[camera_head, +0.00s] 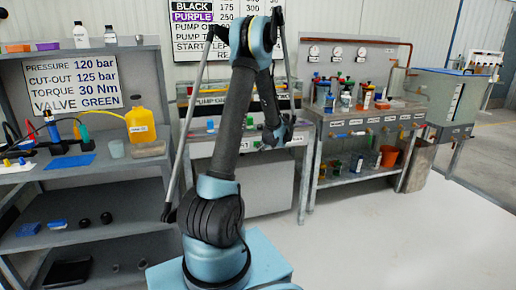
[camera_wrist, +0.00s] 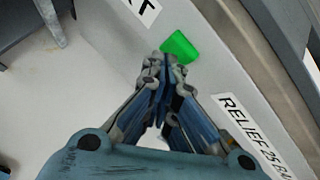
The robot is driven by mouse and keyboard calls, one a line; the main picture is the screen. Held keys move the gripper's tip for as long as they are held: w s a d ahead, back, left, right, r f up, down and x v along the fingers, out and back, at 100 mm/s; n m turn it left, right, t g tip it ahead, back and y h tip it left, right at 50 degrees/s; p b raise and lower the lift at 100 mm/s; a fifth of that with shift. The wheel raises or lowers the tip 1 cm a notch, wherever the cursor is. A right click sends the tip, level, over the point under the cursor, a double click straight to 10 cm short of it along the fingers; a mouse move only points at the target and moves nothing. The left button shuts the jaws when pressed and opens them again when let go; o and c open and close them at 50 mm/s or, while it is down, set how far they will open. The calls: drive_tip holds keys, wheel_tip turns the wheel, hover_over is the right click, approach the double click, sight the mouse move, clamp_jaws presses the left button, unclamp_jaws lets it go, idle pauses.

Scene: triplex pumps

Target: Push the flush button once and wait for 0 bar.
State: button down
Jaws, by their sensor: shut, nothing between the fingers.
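My gripper (camera_wrist: 167,66) is shut and empty, with its fingertips together. In the wrist view a bright green block-like part (camera_wrist: 180,46) sits just beyond the fingertips, on the edge of a grey panel. Whether the fingertips touch it, and whether it is the flush button, I cannot tell. In the head view my gripper (camera_head: 277,138) is at the front of the middle pump bench (camera_head: 262,190), partly behind my arm. A small green part (camera_head: 249,122) shows on that bench to the left of the gripper. No pressure reading is legible.
A "RELIEF 25 BAR" label (camera_wrist: 256,135) is on the panel to the right of the fingers. A shelf (camera_head: 95,178) with a yellow jug (camera_head: 141,125) stands at left. A bench with valves (camera_head: 350,148) stands at right. The floor (camera_head: 400,240) at front right is clear.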

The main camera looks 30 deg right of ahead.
idle(0.4)
drive_tip(key=shift+s+a, duration=0.15)
drive_tip(key=shift+s, duration=0.45)
drive_tip(key=shift+s, duration=0.1)
drive_tip(key=s, duration=0.2)
drive_tip(key=s+a, duration=0.1)
drive_tip(key=s, duration=0.2)
drive_tip(key=shift+s+a, duration=0.2)
drive_tip(key=shift+s, duration=0.15)
idle(0.6)
drive_tip(key=shift+w, duration=0.1)
